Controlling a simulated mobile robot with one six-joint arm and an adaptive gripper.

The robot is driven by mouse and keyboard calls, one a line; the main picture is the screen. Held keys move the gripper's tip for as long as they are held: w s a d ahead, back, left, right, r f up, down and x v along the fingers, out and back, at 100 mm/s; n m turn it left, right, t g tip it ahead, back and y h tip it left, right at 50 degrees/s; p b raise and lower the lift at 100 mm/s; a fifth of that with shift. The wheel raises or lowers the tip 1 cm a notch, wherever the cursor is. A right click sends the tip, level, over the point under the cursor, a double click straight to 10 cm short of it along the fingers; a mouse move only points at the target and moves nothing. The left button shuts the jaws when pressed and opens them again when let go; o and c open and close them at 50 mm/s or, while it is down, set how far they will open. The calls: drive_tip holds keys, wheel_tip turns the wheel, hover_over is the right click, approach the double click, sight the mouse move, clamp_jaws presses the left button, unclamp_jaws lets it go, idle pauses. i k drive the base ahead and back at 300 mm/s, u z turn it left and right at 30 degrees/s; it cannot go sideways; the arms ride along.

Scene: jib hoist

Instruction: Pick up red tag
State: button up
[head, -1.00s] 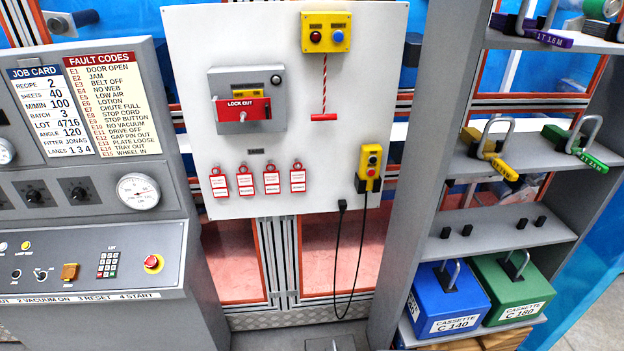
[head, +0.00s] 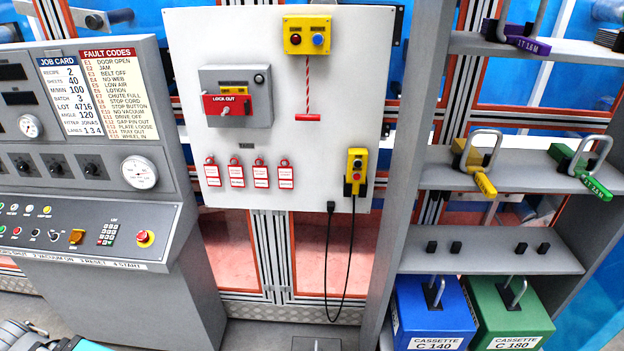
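Several red-and-white tags hang in a row from red padlock-like tops on the lower part of the white board. From left to right they include a first tag (head: 212,174), a second tag (head: 236,175), a third tag (head: 260,176) and a last tag (head: 285,177) at the right end. Their print is too small to read. A small dark label (head: 247,145) sits above them. My gripper is not in view; only a grey and teal piece, probably of my arm, shows at the bottom left corner.
The white board (head: 350,90) carries a red lockout switch (head: 226,105), a red pull handle (head: 308,117) and a yellow cabled pendant (head: 356,170). A grey console (head: 80,230) juts out left. A grey shelf (head: 490,250) with hooks and cassettes stands right.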

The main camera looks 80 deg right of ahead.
sight(286, 174)
drive_tip(key=k, duration=1.15)
drive_tip(key=z, duration=0.2)
drive_tip(key=i, duration=0.1)
drive_tip(key=z, duration=2.7)
